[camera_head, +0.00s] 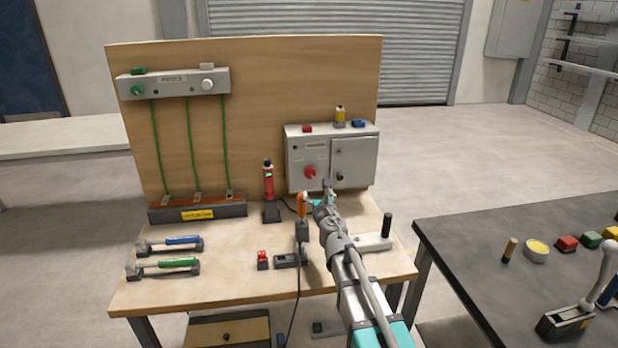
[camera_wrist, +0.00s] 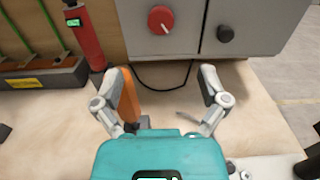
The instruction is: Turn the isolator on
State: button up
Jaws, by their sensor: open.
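The isolator appears to be the red rotary knob (camera_head: 310,172) on the front of a grey metal box (camera_head: 307,152). In the wrist view the knob (camera_wrist: 161,19) is round and red, with a pale mark pointing down and slightly right. My gripper (camera_head: 325,192) is in front of the box, near its lower edge. In the wrist view my gripper (camera_wrist: 168,76) is open and empty, its fingers spread below the knob and apart from it. The knob is not covered by the fingers in either view.
An upright orange handle (camera_head: 302,204) stands close by my left finger. A red cylinder (camera_head: 268,182) stands left of the box. The box door has a dark knob (camera_wrist: 225,33). A dark table (camera_head: 470,245) is at the right.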

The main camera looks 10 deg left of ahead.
aim_at(310, 173)
jog(key=shift+w, duration=0.1)
dwell(0.3)
jog(key=x, duration=1.3)
jog(key=shift+w, duration=0.3)
jog(key=shift+c, duration=0.2)
jog(key=shift+a, duration=0.1)
jog(key=c, duration=1.1)
